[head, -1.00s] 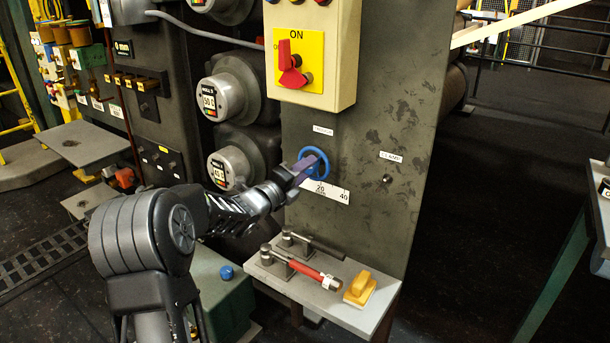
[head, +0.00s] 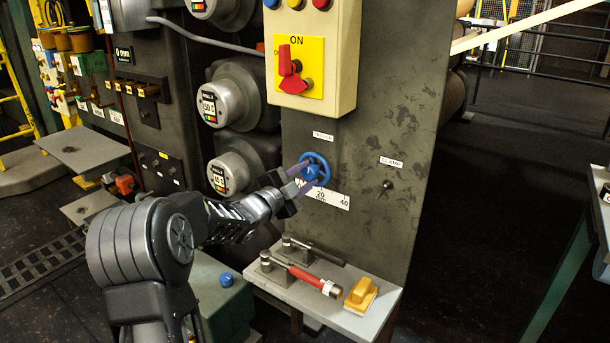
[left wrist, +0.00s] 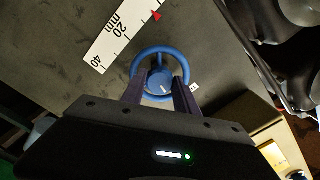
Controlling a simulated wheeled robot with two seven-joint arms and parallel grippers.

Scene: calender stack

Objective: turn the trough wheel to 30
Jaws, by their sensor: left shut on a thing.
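The blue trough wheel (head: 323,163) is on the dark panel above a white scale strip (head: 326,196) marked 20 and 40. My left gripper (head: 311,173) is at the wheel, its two purple fingers on either side of the hub, shut on it. The left wrist view shows the wheel (left wrist: 160,52) with the fingers (left wrist: 150,84) reaching into its rim. There, the red pointer (left wrist: 156,16) stands at the strip's edge, on the side of 20 away from 40. The pointer is not visible in the head view. My right gripper is not in view.
A cream switch box (head: 335,60) with a red handle hangs above. A shelf (head: 372,322) below holds a red-handled tool (head: 305,275) and a yellow block (head: 360,292). A clamp knob (head: 388,184) is right of the wheel. Round gauges (head: 217,103) stand left.

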